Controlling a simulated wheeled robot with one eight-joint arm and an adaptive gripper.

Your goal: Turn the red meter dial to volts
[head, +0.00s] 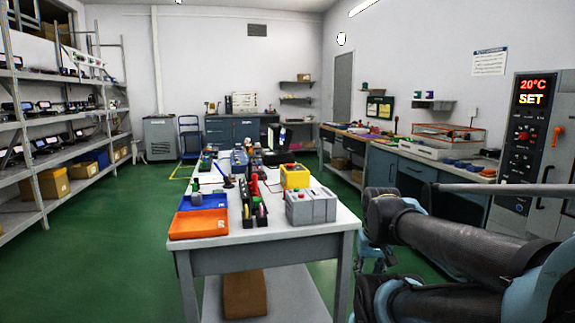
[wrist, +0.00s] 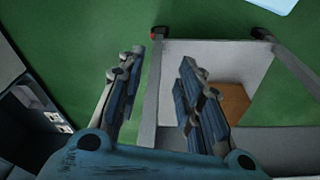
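A yellow boxy instrument (head: 295,177) stands on the white workbench (head: 290,236), right of the bench's middle. It may be the meter, but its dial is too small to make out and I cannot tell a volts mark. A red knob (head: 523,135) shows on the tall panel at the right, beneath a lit red and yellow display. My gripper (wrist: 160,62) is open in the wrist view, with its two fingers apart and nothing between them. It hangs away from the bench top, above the green floor and a grey frame. In the head view my arm fills the lower right.
A grey box (head: 311,206) stands at the bench's near right. Blue (head: 205,201) and orange (head: 198,224) trays lie at its left. A cardboard box (head: 244,293) sits on the shelf below. Shelving (head: 40,140) lines the left wall. Green floor (head: 110,235) is clear between.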

